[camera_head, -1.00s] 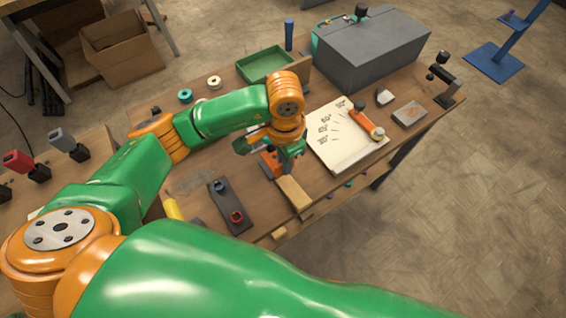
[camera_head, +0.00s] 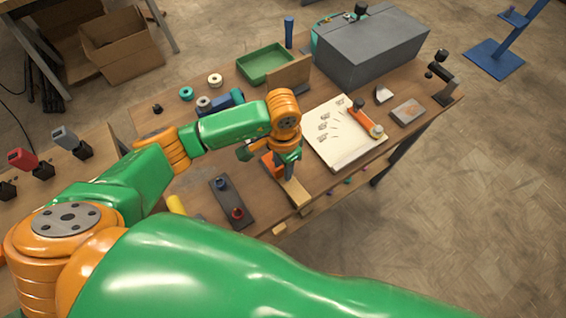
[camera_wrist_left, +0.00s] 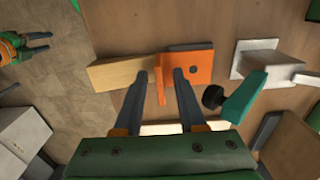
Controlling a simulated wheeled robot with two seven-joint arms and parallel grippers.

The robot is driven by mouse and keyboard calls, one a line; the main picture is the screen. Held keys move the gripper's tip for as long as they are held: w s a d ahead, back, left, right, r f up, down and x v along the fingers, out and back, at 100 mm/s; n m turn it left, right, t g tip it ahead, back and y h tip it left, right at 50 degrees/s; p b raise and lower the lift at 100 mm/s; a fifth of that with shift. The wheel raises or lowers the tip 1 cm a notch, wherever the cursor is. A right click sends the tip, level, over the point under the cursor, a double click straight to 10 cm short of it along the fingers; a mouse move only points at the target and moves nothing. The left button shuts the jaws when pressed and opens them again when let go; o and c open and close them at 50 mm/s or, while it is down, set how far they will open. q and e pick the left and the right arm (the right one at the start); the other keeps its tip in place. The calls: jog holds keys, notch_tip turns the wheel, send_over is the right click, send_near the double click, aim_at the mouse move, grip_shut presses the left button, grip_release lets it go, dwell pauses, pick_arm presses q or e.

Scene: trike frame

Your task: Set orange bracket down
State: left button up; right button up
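The orange bracket (camera_head: 273,166) rests on the table against the pale wooden block (camera_head: 295,192). In the left wrist view its flat plate (camera_wrist_left: 192,62) lies on the table, and its upright flange stands between my left fingers. My left gripper (camera_wrist_left: 160,73) is open, with a visible gap on both sides of the flange. In the head view my left gripper (camera_head: 289,172) points down beside the bracket and partly hides it. My right gripper (camera_wrist_left: 40,42) shows small at the left edge of the left wrist view, its fingers apart and empty over the floor.
A dark plate with knobs (camera_head: 230,205) lies left of the bracket. A white board (camera_head: 345,145) with an orange-handled tool lies to the right. A green tray (camera_head: 265,64) and grey box (camera_head: 370,50) stand behind. A teal-handled clamp (camera_wrist_left: 240,98) is near my left fingers.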

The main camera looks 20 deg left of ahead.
pick_arm(q)
jog(key=shift+r, duration=0.3)
notch_tip(320, 180, up, 12)
jog(key=b, duration=0.2)
jog(key=shift+f, duration=0.15)
